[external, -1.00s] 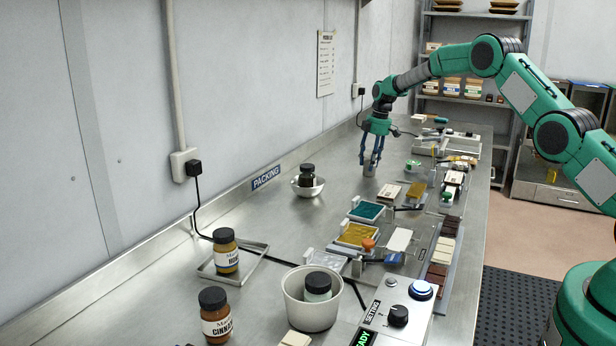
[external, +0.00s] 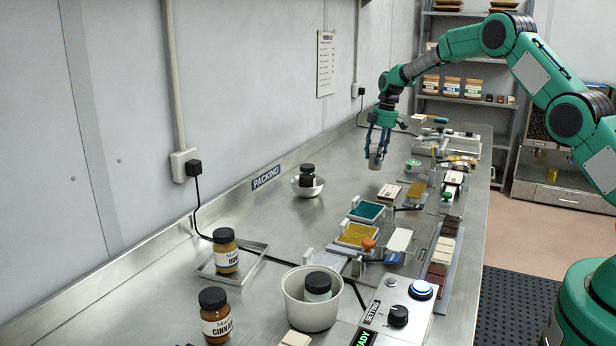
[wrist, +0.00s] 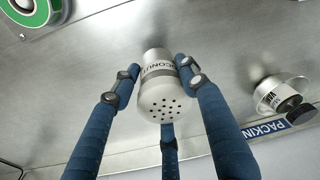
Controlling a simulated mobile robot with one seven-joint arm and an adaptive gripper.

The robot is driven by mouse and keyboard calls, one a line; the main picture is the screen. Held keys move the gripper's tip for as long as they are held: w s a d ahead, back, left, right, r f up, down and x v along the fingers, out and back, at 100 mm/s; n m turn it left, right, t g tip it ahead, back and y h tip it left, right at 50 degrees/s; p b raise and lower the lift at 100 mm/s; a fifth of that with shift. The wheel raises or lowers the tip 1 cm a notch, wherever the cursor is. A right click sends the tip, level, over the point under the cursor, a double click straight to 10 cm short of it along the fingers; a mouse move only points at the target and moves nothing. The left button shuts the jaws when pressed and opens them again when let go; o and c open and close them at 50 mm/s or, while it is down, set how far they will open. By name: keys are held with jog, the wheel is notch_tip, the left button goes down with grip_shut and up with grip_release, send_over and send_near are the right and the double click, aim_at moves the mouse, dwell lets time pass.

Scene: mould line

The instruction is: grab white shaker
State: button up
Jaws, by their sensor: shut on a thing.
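The white shaker (wrist: 160,95) has a pale top with several holes and a grey label band reading "COCONUT". In the wrist view it sits between the blue fingers of my gripper (wrist: 160,85), which is shut on it. In the external view my gripper (external: 378,150) holds the shaker (external: 376,162) above the steel bench, its lower part showing below the fingertips.
A bowl with a dark-lidded jar (external: 308,182) stands left of the gripper near the wall. Coloured trays (external: 367,211) and chocolate bars lie in front along the right side. Two labelled jars (external: 226,252) and a white pot (external: 290,300) stand nearer. Bare bench surrounds the bowl.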

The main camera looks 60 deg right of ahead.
jog(key=s+a+r+p, duration=0.1)
jog(key=s+a, duration=0.6)
jog(key=s, duration=0.3)
jog(key=shift+s, duration=0.15)
jog(key=shift+a+r, duration=0.1)
